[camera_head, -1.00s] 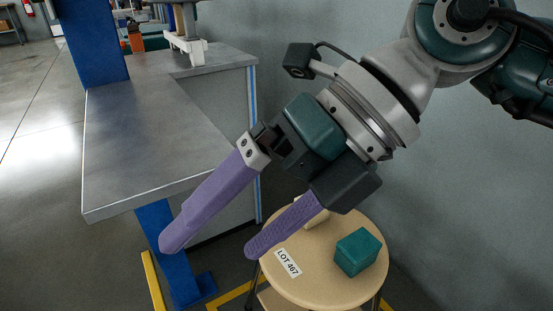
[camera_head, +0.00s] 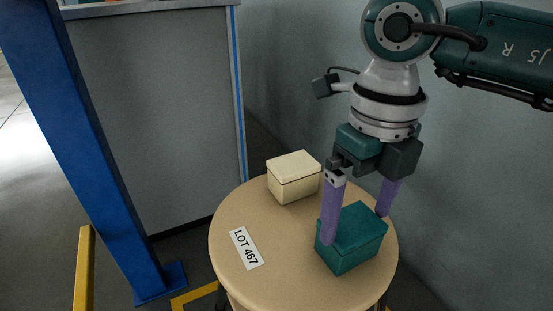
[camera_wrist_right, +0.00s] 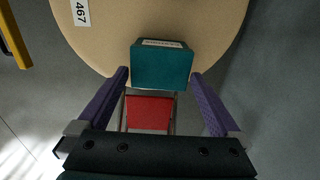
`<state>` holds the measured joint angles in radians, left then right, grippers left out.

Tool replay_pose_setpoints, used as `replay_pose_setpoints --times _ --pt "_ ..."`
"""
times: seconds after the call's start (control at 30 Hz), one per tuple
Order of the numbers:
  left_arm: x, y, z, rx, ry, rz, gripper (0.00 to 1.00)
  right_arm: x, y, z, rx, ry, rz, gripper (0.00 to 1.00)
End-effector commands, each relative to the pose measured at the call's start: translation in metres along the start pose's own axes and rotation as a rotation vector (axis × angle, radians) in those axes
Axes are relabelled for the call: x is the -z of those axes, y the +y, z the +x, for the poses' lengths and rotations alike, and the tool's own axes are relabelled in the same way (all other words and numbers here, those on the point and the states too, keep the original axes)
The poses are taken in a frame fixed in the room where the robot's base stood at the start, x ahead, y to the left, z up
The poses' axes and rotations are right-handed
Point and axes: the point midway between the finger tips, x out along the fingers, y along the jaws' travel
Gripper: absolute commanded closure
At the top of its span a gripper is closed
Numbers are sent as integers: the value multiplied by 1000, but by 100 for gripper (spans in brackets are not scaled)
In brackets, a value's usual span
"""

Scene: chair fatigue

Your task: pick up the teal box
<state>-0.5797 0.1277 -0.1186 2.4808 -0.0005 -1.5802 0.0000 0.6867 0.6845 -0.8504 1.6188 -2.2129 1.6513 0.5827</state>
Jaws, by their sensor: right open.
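The teal box (camera_head: 350,246) sits on the round wooden stool top (camera_head: 285,275), near its right edge. My right gripper (camera_head: 356,228) points down over it, open, with one purple finger on the near left side of the box and the other by its far right side. In the right wrist view the teal box (camera_wrist_right: 161,66) lies between the two spread fingertips (camera_wrist_right: 160,73), with small gaps showing on both sides. I cannot tell how far down the fingers reach. My left gripper is not in view.
A cream box (camera_head: 294,180) stands on the stool at the back, left of the gripper. A white label reading LOT 467 (camera_head: 246,248) lies at the stool's left. A grey workbench panel (camera_head: 155,120) and blue post (camera_head: 95,150) stand left. A wall is behind.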

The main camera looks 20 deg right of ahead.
Motion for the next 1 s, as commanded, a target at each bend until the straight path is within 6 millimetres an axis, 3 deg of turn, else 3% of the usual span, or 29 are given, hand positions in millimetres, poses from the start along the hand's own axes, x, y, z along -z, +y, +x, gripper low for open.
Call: replay_pose_setpoints --times 0.1,0.23,0.5,1.0 --pt "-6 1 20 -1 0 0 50 -3 1 24 -1 1 1 0" --pt "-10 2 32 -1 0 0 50 -4 1 43 -2 2 0 0" --pt "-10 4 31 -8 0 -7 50 -5 1 44 -2 -1 0 0" --pt "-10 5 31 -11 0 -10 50 -4 0 44 -2 0 0 56"
